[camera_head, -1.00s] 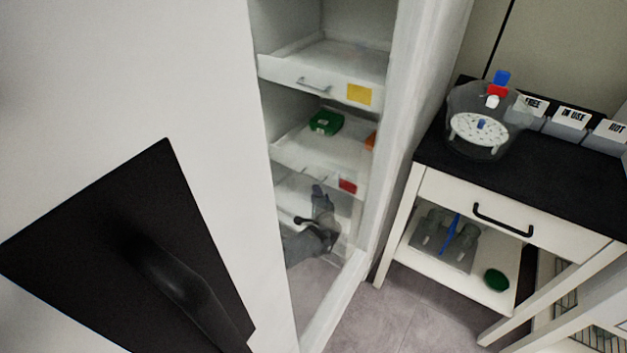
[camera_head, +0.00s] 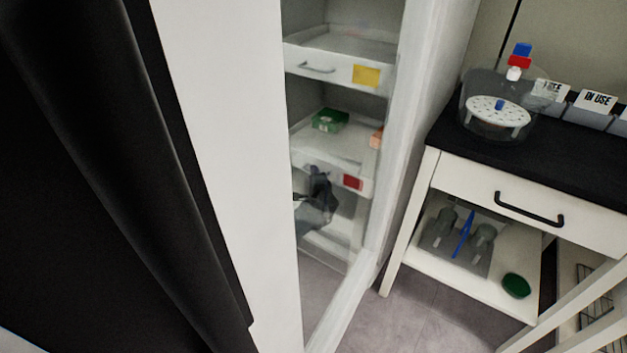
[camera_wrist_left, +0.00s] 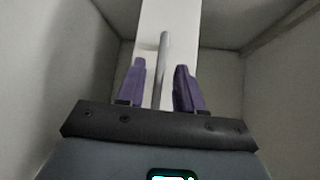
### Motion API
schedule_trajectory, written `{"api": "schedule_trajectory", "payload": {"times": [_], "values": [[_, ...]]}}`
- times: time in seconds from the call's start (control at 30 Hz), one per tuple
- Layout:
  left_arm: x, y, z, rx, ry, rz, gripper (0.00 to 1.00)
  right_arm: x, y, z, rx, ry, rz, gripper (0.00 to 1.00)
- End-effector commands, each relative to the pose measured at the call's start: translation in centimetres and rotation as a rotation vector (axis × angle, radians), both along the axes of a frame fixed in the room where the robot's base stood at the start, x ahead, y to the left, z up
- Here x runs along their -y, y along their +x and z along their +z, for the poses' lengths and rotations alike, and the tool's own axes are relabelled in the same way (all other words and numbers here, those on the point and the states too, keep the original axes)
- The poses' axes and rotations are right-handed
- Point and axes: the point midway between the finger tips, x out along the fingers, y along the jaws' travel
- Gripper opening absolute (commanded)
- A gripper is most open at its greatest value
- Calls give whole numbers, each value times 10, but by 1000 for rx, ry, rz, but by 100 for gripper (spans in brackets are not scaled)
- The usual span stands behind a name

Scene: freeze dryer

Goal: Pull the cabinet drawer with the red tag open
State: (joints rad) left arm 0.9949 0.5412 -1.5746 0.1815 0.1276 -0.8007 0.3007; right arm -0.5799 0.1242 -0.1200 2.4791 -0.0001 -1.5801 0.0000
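The drawer with the red tag (camera_head: 353,181) is the lower drawer front in the tall white cabinet in the head view. A green box (camera_head: 329,120) sits above its front. My left gripper (camera_head: 318,190) is at this drawer front, left of the tag, and hides part of it and its handle. In the left wrist view my left gripper (camera_wrist_left: 160,78) has its two purple fingers apart. The grey bar handle (camera_wrist_left: 163,60) shows between them, with the white drawer front (camera_wrist_left: 182,22) behind. I cannot tell whether the fingers touch the bar. My right gripper is not in view.
A drawer with a yellow tag (camera_head: 366,76) is above. A large white panel with a dark part fills the left. A black-topped table (camera_head: 450,133) stands right, with a clear vessel (camera_head: 497,115) and labelled boxes (camera_head: 591,108). Bare floor (camera_head: 420,300) lies in front.

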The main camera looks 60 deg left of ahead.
Motion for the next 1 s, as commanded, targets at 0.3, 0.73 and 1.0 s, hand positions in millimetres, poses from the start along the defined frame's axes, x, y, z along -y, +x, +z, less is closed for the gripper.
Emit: {"api": "schedule_trajectory", "payload": {"times": [0.3, 0.73, 1.0], "values": [[-2, 1, 0, 1, 0, 0, 36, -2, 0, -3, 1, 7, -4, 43], [-2, 1, 0, 1, 1, 0, 0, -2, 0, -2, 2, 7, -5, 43], [-2, 1, 1, 2, 0, 0, 0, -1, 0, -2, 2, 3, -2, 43]]}}
